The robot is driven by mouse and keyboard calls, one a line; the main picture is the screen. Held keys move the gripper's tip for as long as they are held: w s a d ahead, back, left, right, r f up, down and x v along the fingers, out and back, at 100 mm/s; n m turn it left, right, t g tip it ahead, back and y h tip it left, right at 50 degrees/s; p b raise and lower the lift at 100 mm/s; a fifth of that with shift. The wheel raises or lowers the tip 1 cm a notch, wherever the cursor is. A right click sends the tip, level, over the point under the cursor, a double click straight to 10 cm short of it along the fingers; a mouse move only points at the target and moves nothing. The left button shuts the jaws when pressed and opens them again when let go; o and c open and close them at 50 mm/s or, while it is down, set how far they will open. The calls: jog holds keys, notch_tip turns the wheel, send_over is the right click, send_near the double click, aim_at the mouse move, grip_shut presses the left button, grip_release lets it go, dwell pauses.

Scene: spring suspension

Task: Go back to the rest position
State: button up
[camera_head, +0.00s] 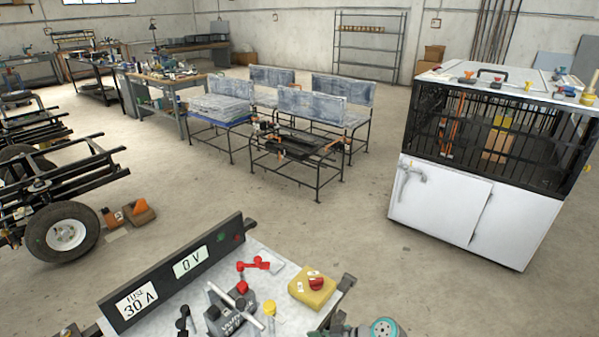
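My gripper does not show in this view, so I cannot see its pose or whether it holds anything. At the bottom edge a round teal cap (383,327) on a dark body is cut off by the frame. I cannot tell whether it is part of my arm.
A bench top with a black panel (172,270) reading "FUSE 30 A" and "0 V" is close in front, bearing a yellow box (312,288). A white cabinet (440,197) stands right, a wheeled chassis (65,190) left, metal benches (318,180) mid-room.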

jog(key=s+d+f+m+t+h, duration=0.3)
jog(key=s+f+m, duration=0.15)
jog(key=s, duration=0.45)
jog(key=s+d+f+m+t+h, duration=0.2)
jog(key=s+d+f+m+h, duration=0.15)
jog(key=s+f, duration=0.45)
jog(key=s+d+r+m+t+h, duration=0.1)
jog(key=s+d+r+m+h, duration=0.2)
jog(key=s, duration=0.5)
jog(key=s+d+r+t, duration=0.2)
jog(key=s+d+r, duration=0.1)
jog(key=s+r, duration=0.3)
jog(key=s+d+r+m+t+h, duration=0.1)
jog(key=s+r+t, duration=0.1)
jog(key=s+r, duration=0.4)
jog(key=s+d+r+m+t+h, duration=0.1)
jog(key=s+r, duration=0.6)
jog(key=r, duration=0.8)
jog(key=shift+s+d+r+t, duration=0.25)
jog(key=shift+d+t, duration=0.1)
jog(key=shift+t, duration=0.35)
